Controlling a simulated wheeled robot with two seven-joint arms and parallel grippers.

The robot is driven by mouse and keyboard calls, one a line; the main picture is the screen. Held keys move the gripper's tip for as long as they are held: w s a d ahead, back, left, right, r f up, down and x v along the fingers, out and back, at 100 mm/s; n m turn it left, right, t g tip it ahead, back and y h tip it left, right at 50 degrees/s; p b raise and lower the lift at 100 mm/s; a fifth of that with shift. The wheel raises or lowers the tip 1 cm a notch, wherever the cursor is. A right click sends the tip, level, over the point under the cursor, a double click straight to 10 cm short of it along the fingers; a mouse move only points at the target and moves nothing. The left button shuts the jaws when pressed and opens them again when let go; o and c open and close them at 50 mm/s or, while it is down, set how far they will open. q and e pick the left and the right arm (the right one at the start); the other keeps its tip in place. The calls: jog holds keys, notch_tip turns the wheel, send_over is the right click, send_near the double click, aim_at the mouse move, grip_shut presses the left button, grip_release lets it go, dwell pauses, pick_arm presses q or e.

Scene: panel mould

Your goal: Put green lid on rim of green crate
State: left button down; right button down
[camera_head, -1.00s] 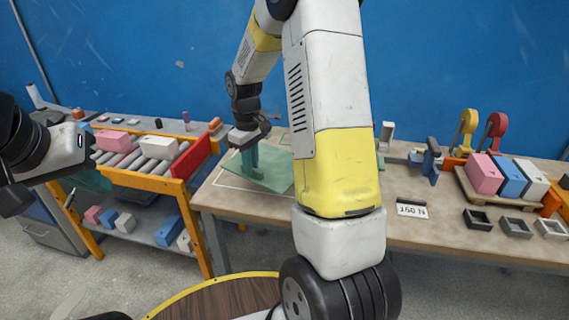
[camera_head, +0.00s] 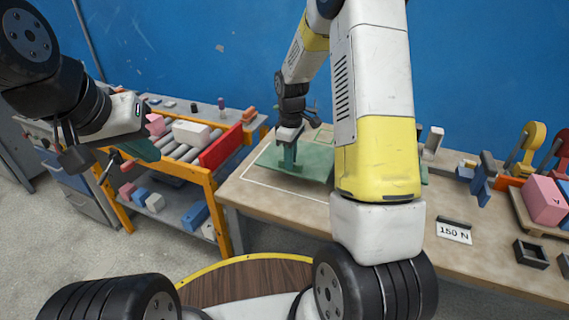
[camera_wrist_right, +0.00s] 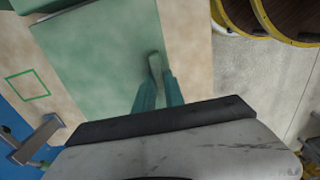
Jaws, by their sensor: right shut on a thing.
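The green lid (camera_head: 308,163) is a flat green plate over the left part of the workbench, partly behind my right arm. My right gripper (camera_head: 288,154) points down at it, its teal fingers shut on the lid's upright handle. The right wrist view shows the handle (camera_wrist_right: 154,66) between the fingertips (camera_wrist_right: 158,84) and the lid (camera_wrist_right: 95,50) around it. I cannot tell whether the lid touches the bench. A green edge right of my arm (camera_head: 423,173) may be the green crate, mostly hidden. My left gripper (camera_head: 142,148) hangs before the orange rack; its finger gap is unclear.
An orange roller rack (camera_head: 217,180) with a red panel (camera_head: 221,146) and blocks stands left of the workbench (camera_head: 285,205). A 150 N sign (camera_head: 453,231) lies on the bench. A pink block (camera_head: 545,200) and dark open frame (camera_head: 531,254) are at right.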

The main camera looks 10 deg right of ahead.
jog(key=shift+f, duration=3.9)
jog(key=c, duration=1.4)
grip_release()
jog(key=shift+f, duration=0.15)
